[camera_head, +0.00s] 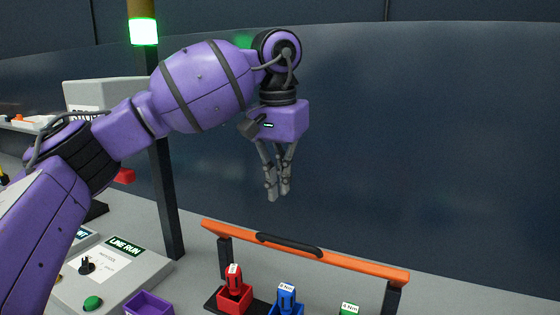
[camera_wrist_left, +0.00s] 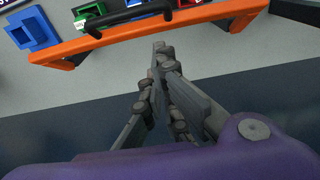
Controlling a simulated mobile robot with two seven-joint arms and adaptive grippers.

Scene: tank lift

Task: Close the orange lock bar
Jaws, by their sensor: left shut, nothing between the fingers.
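The orange lock bar (camera_head: 355,265) runs across the rack at the lower right of the head view, with a black handle (camera_head: 289,244) on its middle and dark posts under its ends. It also crosses the top of the left wrist view (camera_wrist_left: 140,31), where its handle (camera_wrist_left: 128,19) shows too. My left gripper (camera_head: 278,195) hangs fingers down above and behind the bar, apart from it. Its fingers are shut with nothing between them. In the left wrist view the fingertips (camera_wrist_left: 163,48) show close below the bar. My right gripper is in neither view.
Below the bar stand a red holder (camera_head: 235,296), a blue holder (camera_head: 286,300) and a green item (camera_head: 349,309). A LINE RUN panel (camera_head: 105,270) with a knob and green button is at left, beside a purple bin (camera_head: 149,304). A dark post (camera_head: 165,200) rises behind. A dark curved wall (camera_head: 430,150) fills the back.

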